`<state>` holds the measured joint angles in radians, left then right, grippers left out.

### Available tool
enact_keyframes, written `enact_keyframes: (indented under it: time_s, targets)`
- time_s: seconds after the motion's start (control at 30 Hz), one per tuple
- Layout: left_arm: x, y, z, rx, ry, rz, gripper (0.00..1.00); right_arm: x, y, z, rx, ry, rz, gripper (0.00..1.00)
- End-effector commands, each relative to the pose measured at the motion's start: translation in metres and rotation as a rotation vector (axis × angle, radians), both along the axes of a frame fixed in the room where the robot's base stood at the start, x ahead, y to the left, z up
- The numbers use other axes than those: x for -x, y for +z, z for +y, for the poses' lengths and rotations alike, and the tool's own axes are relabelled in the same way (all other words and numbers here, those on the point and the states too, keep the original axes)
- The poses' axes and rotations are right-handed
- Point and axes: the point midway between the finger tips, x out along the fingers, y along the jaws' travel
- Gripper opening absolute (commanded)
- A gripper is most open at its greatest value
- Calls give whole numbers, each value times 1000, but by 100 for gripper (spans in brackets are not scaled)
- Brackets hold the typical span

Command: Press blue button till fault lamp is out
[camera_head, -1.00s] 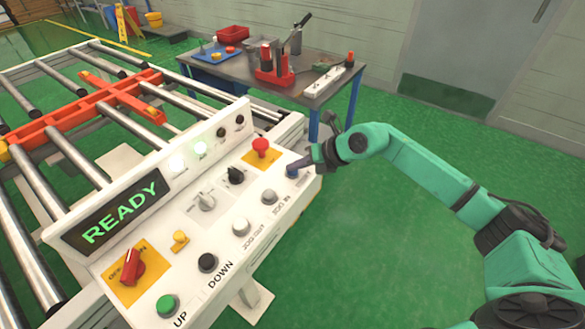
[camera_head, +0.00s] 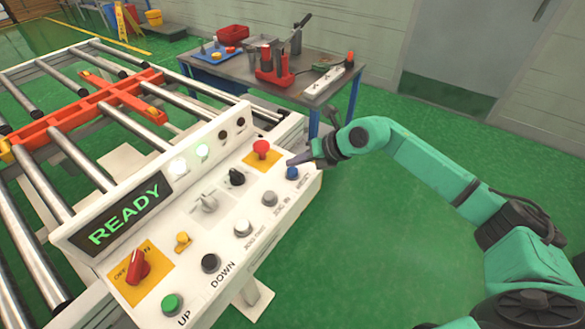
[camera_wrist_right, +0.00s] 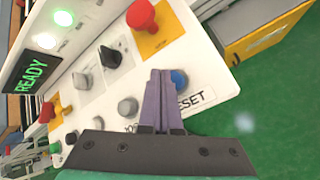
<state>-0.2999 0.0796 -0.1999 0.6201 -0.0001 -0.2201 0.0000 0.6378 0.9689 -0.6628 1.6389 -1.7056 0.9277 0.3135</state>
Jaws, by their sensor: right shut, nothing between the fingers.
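The blue button (camera_head: 292,173) sits at the far right end of the white control panel's button row; it also shows in the right wrist view (camera_wrist_right: 179,79), above a label ending in "ESET". My right gripper (camera_head: 291,162) is shut and empty, its purple fingertips just above and beside the button, apparently clear of it. In the wrist view the fingers (camera_wrist_right: 160,74) stand left of the button. On the panel's upright face, a white lamp (camera_head: 179,166) and a green lamp (camera_head: 202,150) are lit; two others (camera_head: 223,135) are dark. The display (camera_head: 125,215) reads READY. My left gripper is out of view.
A red mushroom button (camera_head: 261,149) on a yellow plate is close to the blue one. Grey (camera_head: 269,198) and white (camera_head: 243,228) buttons follow along the row. A roller conveyor (camera_head: 110,95) lies behind the panel, and a tool table (camera_head: 320,98) stands at the back.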

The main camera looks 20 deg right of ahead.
Motion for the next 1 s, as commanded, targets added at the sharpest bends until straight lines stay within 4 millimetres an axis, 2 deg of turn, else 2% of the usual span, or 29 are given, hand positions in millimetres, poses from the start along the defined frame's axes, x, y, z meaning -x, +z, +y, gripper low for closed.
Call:
enact_keyframes:
  time_s: [0.17, 0.6, 1.0]
  targets:
    - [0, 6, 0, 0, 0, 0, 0, 0, 7, 0, 0, 0, -1, 0]
    - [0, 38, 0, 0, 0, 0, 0, 0, 51, 0, 1, 1, -2, 0]
    - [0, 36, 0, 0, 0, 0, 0, 0, 50, 0, 0, 0, -1, 0]
